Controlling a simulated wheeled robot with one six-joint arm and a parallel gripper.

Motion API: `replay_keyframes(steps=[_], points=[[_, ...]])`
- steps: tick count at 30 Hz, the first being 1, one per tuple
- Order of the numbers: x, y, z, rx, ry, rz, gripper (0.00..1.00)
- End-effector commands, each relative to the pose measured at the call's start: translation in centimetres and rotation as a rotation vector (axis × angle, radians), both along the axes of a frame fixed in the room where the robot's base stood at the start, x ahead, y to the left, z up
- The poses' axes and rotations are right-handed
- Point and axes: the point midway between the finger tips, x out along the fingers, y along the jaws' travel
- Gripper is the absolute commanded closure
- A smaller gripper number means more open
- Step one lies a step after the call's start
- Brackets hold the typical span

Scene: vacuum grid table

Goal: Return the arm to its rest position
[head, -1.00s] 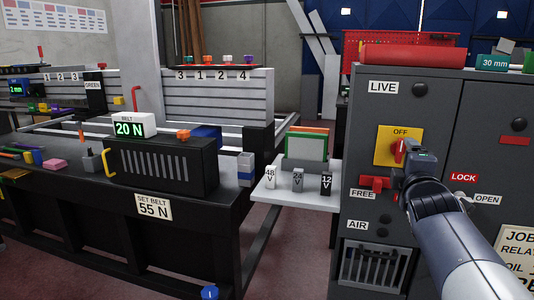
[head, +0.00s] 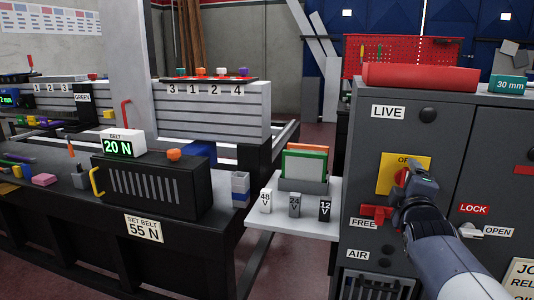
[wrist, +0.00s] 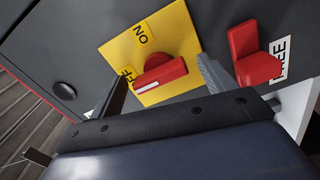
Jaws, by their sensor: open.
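My gripper (head: 416,184) is at the front of the grey cabinet (head: 470,130), close to a red switch knob (head: 401,176) on a yellow plate (head: 388,168). In the wrist view my gripper (wrist: 160,72) is open, with one dark finger on each side of the knob (wrist: 160,76). No object is held. Whether the fingers touch the knob cannot be told. The knob's white mark lies on the side of the partly hidden OFF label; the ON label (wrist: 142,36) is visible. My arm reaches in from the lower right.
A red handle (head: 376,214) by the FREE label is just below the yellow plate. A lever (head: 471,231) sits by OPEN. A white shelf (head: 286,224) with 48 V, 24 V and 12 V blocks adjoins the cabinet. A black bench (head: 100,225) stands left.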

Motion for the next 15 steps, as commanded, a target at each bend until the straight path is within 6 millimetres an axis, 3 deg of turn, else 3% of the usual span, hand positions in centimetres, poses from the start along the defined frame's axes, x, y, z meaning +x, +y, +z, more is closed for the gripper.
replay_keyframes(steps=[15], points=[[0.01,0.00,0.48,0.317,-0.088,-0.001,0.21]])
